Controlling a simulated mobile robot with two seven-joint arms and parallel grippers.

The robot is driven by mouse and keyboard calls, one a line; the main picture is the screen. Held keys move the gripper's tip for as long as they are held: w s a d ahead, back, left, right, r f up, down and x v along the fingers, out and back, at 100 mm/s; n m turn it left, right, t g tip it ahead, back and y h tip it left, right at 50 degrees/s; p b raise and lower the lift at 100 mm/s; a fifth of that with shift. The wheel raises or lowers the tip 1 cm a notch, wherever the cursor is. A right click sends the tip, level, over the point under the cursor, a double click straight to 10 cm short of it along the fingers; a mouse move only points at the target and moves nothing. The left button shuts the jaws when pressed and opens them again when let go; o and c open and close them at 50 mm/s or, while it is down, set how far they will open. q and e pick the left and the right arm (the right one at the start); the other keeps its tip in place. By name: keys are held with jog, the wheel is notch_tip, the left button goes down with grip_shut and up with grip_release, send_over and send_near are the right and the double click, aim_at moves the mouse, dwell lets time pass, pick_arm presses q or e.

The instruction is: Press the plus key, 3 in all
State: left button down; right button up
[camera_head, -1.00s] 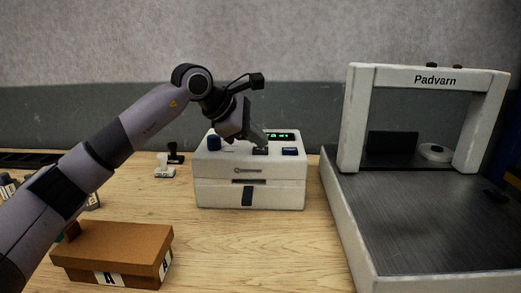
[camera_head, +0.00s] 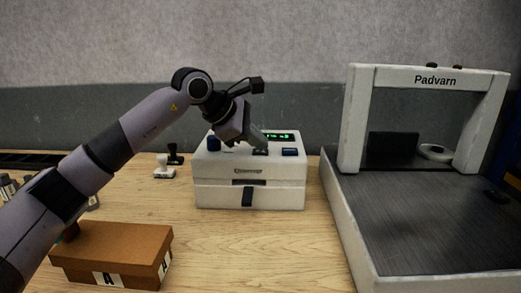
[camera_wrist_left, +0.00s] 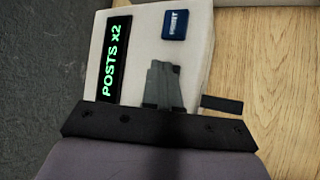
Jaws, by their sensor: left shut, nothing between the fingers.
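The white machine (camera_head: 248,190) stands on the wooden table, with a small green-lit display (camera_head: 280,136) and dark blue keys on top. In the left wrist view the display reads "POSTS x2" (camera_wrist_left: 111,60). My left gripper (camera_head: 262,146) is shut and empty, pointing down at the middle key (camera_head: 260,152); its fingertips also show in the left wrist view (camera_wrist_left: 161,68). They largely cover that key, so its label is hidden, and I cannot tell whether they touch it. A blue key (camera_head: 290,152) to the right is uncovered. My right gripper is not in view.
A brown box (camera_head: 115,245) lies front left below my left arm. Small stamps (camera_head: 165,168) stand left of the machine. The large white Padvarn frame (camera_head: 345,215) is at right. The table in front is clear.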

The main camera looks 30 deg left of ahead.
aim_at(258, 152)
pick_arm(q)
jog(key=shift+r+p, duration=0.65)
jog(key=shift+r, duration=0.15)
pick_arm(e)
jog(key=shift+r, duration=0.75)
pick_arm(q)
notch_tip(258, 152, up, 5)
jog(key=p, duration=0.4)
jog(key=shift+r, duration=0.1)
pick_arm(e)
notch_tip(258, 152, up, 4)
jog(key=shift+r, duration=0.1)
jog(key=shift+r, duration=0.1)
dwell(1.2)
